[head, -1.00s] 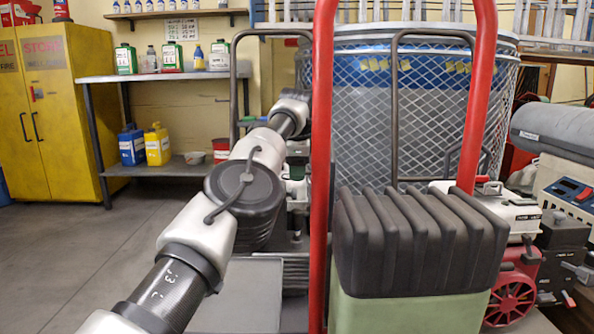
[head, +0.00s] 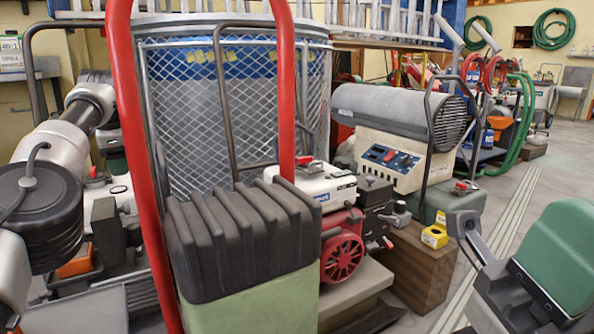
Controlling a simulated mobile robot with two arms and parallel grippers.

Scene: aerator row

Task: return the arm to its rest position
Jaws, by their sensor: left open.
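My left arm comes in from the left edge of the head view, with a white link and a dark round joint (head: 40,215). It rises to a white wrist section (head: 92,98) beside the tall red tube frame. My left gripper (head: 112,236) seems to hang below that wrist, small and dark, partly lost against the machines behind it. It is open, and I see nothing held in it. How close its fingers are to the things around it is hard to tell.
A red tube frame (head: 138,170) stands close in front, with a ribbed black-and-green block (head: 245,235) at its foot. Behind is a wire-mesh cage (head: 210,110). A red-wheeled engine (head: 343,258) and a grey cylindrical heater (head: 395,112) stand right. Open floor (head: 520,195) lies further right.

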